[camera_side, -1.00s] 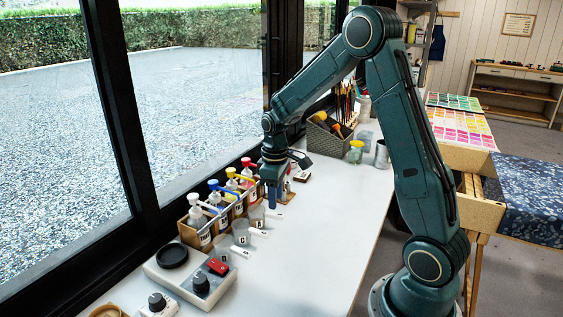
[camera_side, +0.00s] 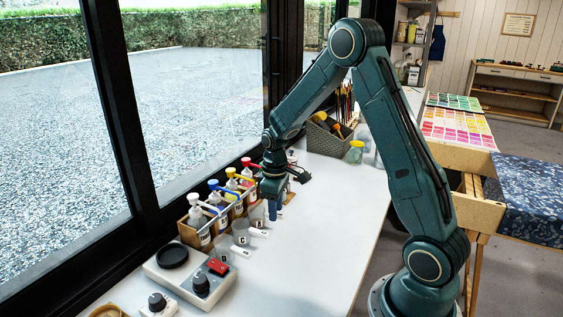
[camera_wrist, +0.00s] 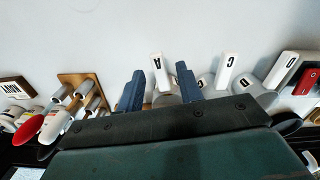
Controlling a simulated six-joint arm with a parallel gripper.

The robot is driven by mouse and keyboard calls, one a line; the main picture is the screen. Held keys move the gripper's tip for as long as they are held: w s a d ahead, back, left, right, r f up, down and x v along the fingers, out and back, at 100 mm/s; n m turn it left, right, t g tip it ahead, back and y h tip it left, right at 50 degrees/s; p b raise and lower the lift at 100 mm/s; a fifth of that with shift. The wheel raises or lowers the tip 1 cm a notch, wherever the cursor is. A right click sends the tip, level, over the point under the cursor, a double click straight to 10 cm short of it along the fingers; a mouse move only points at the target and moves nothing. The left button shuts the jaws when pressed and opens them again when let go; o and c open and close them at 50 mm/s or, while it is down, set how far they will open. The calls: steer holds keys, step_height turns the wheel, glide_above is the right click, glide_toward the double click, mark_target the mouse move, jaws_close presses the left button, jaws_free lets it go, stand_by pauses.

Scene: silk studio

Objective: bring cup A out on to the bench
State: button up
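My gripper (camera_side: 274,208) is low over the bench (camera_side: 320,220), in front of the bottle rack. In the wrist view its two blue fingers (camera_wrist: 159,88) are apart, so it is open. A white tag marked A (camera_wrist: 158,68) shows between the fingers. Cup A (camera_wrist: 166,99) is only a greyish sliver between them, mostly hidden by my gripper's body. I cannot tell if a finger touches it. In the side view my gripper hides cup A.
Clear cups (camera_side: 240,232) with white tags (camera_side: 258,233) stand in a row towards the near left. The rack of pump bottles (camera_side: 208,230) is close behind them. A grey device (camera_side: 180,275) is at the near left. The bench to the right is bare.

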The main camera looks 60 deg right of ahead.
steer(key=shift+f, duration=1.2)
jaws_close()
steer(key=shift+r, duration=0.3)
steer(key=shift+r, duration=0.85)
steer(key=shift+r, duration=0.1)
